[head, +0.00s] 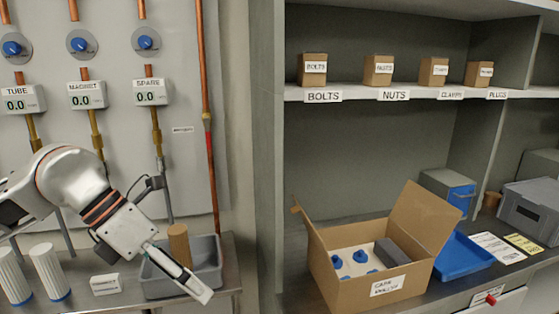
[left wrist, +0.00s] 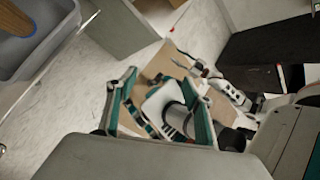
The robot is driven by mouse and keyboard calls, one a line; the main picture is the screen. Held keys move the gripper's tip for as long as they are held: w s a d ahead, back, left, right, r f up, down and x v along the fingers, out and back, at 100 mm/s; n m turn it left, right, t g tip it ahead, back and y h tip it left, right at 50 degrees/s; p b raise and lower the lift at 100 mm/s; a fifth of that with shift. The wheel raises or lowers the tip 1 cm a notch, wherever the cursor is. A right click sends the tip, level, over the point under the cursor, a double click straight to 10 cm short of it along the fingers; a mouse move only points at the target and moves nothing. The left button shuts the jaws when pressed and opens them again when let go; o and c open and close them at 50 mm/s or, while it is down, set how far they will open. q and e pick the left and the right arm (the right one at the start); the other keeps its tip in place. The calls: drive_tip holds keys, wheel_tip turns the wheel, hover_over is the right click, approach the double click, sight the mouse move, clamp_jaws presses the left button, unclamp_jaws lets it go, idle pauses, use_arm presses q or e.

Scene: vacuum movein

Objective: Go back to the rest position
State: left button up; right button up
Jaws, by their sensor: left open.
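My left gripper (head: 190,280) hangs over the front of a grey bin (head: 208,262) in the head view, its fingers pointing down and to the right. In the left wrist view, the two green-edged fingers of the left gripper (left wrist: 160,78) stand apart with nothing held between them. White and black machine parts and a tan patch show beyond them. A brown cylinder (head: 179,243) stands in the grey bin, just behind the gripper. The bin also shows at the top left of the wrist view (left wrist: 58,38). I cannot make out my right gripper.
White ribbed cylinders (head: 46,270) and a labelled block (head: 105,284) stand left of the bin. An open cardboard box (head: 345,292) with blue-topped parts stands on the right bench, beside a blue tray (head: 462,258). A cabinet side panel (head: 266,160) rises between the benches.

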use_arm(q)
drive_tip(key=s+d+r+n+g+h, duration=0.1)
drive_tip(key=s+d+n+g+h, duration=0.3)
drive_tip(key=d+h, duration=0.9)
drive_tip(key=w+a+f+n+t, duration=0.1)
drive_tip(key=w+f+n+t, duration=0.1)
drive_tip(key=w+n+t, duration=0.4)
drive_tip(key=w+a+f+n+t, duration=0.1)
drive_tip(key=f+n+t, duration=0.1)
drive_tip(key=n+t, duration=0.7)
drive_tip(key=w+a+f+n+t+y, duration=0.2)
drive_tip(key=a+f+n+t+y, duration=0.35)
drive_tip(key=f+n+y, duration=0.6)
drive_tip(key=s+a+f+n+g+y, duration=0.2)
drive_tip(key=s+f, duration=0.3)
drive_tip(key=f, duration=0.4)
drive_tip(key=s+a+f+n+g+y, duration=0.2)
drive_tip(key=s+a+f+n, duration=0.2)
drive_tip(key=f, duration=0.6)
drive_tip(key=s+a+f+n+g+y, duration=0.2)
drive_tip(key=s+a+f+n, duration=0.1)
drive_tip(key=s+f, duration=0.4)
wheel_tip(320, 180, down, 3)
drive_tip(key=shift+s+a+f, duration=0.15)
drive_tip(key=shift+s+a, duration=0.2)
drive_tip(key=shift+a, duration=0.2)
drive_tip(key=shift+n+g, duration=0.25)
